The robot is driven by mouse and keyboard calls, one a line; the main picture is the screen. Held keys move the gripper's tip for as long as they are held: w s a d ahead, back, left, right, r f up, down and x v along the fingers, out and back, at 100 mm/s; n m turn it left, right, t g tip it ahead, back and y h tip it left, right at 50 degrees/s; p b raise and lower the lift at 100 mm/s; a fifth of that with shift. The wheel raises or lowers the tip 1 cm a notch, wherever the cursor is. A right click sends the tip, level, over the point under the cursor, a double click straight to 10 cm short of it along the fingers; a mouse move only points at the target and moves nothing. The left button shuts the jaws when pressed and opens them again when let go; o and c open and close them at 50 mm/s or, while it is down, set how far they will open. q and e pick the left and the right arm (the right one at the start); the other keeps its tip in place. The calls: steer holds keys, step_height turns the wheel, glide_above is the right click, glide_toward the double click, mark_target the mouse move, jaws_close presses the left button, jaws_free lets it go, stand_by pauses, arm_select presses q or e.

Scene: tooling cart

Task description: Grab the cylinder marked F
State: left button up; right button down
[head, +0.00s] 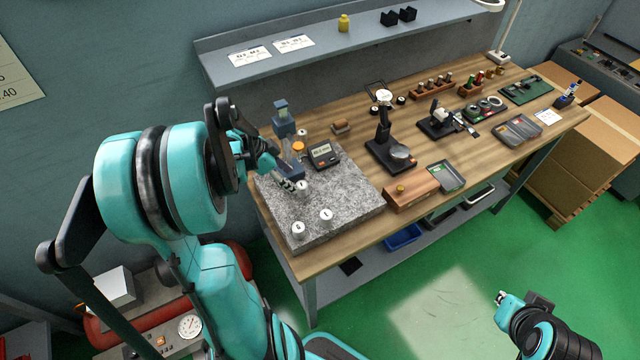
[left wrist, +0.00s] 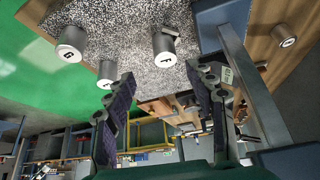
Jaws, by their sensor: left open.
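Three grey cylinders with white marked tops stand on a speckled granite plate (head: 345,212). In the left wrist view, the cylinder whose mark looks like F (left wrist: 164,45) stands ahead of the gap between my left fingers, apart from them. A cylinder marked G or 6 (left wrist: 70,45) is at left, and a third (left wrist: 107,70) is partly hidden by a finger. In the head view, one cylinder (head: 302,187) is beside my left gripper (head: 290,184); two others (head: 298,230) (head: 326,215) stand nearer the front. My left gripper is open and empty. My right gripper (head: 502,298) is over the floor, its jaws unclear.
A blue-topped height gauge (head: 283,120), an orange-capped item (head: 298,147) and a digital readout (head: 323,155) stand close behind my left gripper. A wooden box (head: 410,193) and a dial stand (head: 385,145) are to the right. The plate's front right is clear.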

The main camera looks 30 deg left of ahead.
mark_target(301, 185)
arm_select(q)
steer(key=x, duration=0.2)
steer(key=shift+w+f+b, duration=0.15)
steer(key=shift+f+b, duration=0.1)
steer(key=shift+b, duration=0.1)
steer(key=x, duration=0.1)
steer(key=b+x, duration=0.1)
steer(key=x, duration=0.3)
steer(key=shift+w+a+f+b, duration=0.2)
steer(key=shift+w+f+b, duration=0.05)
steer(key=shift+b, duration=0.1)
steer(key=shift+r, duration=0.1)
jaws_close()
